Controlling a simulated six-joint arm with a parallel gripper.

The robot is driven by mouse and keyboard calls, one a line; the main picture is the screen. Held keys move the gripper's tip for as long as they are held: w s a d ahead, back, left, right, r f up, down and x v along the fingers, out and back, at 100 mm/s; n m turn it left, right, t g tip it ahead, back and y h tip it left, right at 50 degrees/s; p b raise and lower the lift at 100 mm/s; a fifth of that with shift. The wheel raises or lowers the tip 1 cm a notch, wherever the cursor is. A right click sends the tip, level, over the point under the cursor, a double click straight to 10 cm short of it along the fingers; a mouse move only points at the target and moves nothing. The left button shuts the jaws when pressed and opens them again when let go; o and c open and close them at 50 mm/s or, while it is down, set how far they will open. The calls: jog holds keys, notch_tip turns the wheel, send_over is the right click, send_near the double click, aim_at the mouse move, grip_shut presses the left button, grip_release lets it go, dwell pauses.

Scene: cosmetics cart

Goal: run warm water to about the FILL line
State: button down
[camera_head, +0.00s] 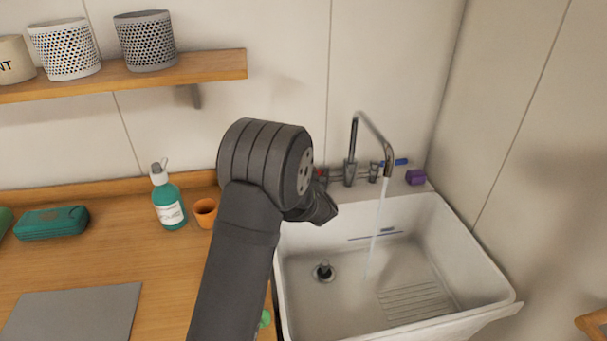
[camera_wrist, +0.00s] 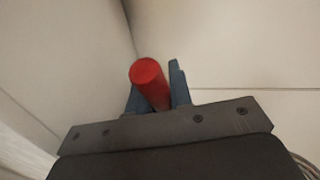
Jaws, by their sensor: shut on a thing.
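My gripper (camera_wrist: 157,88) is shut on the red tap handle (camera_wrist: 148,72), with one blue finger on each side of it. In the head view the red handle (camera_head: 322,173) shows only in part behind my wrist. A thin stream of water (camera_head: 379,220) falls from the spout (camera_head: 388,165) into the white sink (camera_head: 432,225). A dark fitting (camera_head: 324,270) stands at the drain.
A purple block (camera_head: 415,177) sits on the sink's back ledge, right of the taps. A green bottle (camera_head: 168,198) and an orange cup (camera_head: 205,212) stand on the wooden counter left of my arm. A shelf (camera_head: 190,70) with containers hangs above.

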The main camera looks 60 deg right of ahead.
jog(key=s+n+t+y, duration=0.1)
jog(key=n+t+y, duration=0.1)
jog(key=n+y, duration=0.1)
jog(key=s+a+n+t+y, duration=0.1)
jog(key=y, duration=0.1)
jog(key=shift+s+n, duration=0.3)
jog(key=shift+s, duration=0.05)
jog(key=shift+s+a+n+t+y, duration=0.1)
jog(key=shift+s+n+t+y, duration=0.2)
jog(key=shift+n+y, duration=0.5)
jog(key=shift+s+d+n+t+y, duration=0.15)
jog(key=shift+s+n+y, duration=0.35)
jog(key=shift+y, duration=0.55)
jog(key=shift+s+a+n+t+y, duration=0.15)
jog(key=shift+s+n+t+y, duration=0.1)
jog(key=shift+n+y, duration=0.6)
jog(key=c, duration=1.3)
grip_release()
jog(key=v, duration=1.7)
jog(key=shift+s+d, duration=0.2)
jog(key=shift+s, duration=0.05)
jog(key=shift+w, duration=0.15)
